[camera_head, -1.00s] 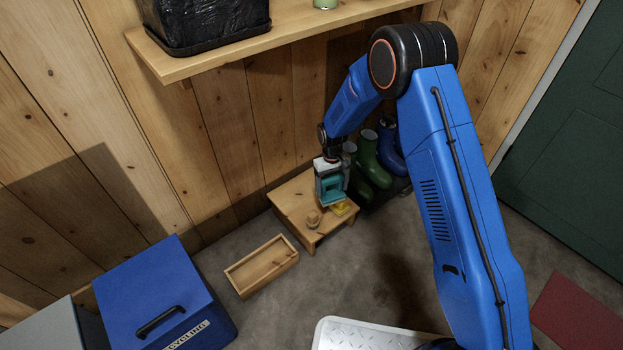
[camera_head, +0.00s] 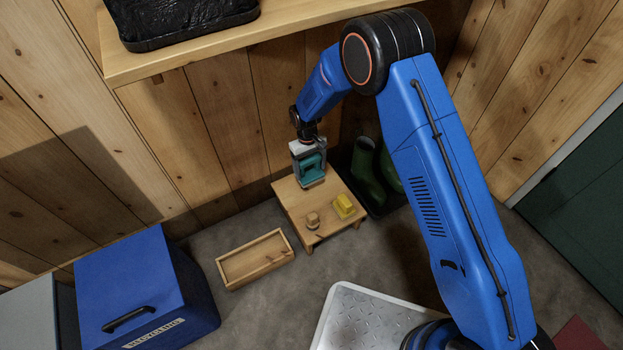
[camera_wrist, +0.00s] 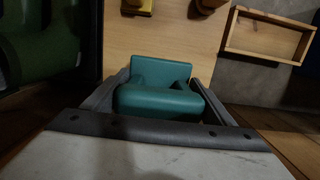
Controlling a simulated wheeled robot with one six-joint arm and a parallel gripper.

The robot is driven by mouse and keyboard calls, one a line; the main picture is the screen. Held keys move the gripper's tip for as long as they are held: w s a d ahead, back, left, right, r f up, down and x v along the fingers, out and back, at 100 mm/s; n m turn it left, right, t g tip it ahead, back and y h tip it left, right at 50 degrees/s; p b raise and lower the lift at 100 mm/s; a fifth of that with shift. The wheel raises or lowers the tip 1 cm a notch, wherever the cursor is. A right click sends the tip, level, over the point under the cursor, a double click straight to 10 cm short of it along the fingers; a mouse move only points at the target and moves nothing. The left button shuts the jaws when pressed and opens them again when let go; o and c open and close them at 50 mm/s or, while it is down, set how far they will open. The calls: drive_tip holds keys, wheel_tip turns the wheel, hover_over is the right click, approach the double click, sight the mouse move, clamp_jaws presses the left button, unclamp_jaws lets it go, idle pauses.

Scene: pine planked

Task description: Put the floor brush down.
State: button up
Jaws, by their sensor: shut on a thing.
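The floor brush (camera_head: 311,171) is a teal block with a looped handle. In the wrist view, the teal brush (camera_wrist: 158,98) fills the space between the two grey fingers. My gripper (camera_head: 308,162) is shut on it, pointing down over the back left part of a low wooden stool (camera_head: 290,200). The brush looks upright and its lower edge is at or just above the stool top. I cannot tell whether it touches. Its underside is hidden.
On the stool, a yellow block (camera_head: 344,206) and a small wooden knobbed item (camera_head: 313,220) lie in front of the brush. An open wooden tray (camera_head: 234,274) is on the floor. Green boots (camera_head: 367,172) stand right. A shelf (camera_head: 180,58) hangs above; a blue recycling box (camera_head: 135,275) stands left.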

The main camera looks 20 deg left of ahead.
sight(308, 157)
drive_tip(key=shift+f, duration=3.4)
drive_tip(key=shift+f, duration=0.1)
drive_tip(key=o, duration=1.4)
drive_tip(key=r, duration=0.8)
drive_tip(key=w+a+r, duration=0.1)
drive_tip(key=r, duration=0.3)
drive_tip(key=shift+s, duration=0.15)
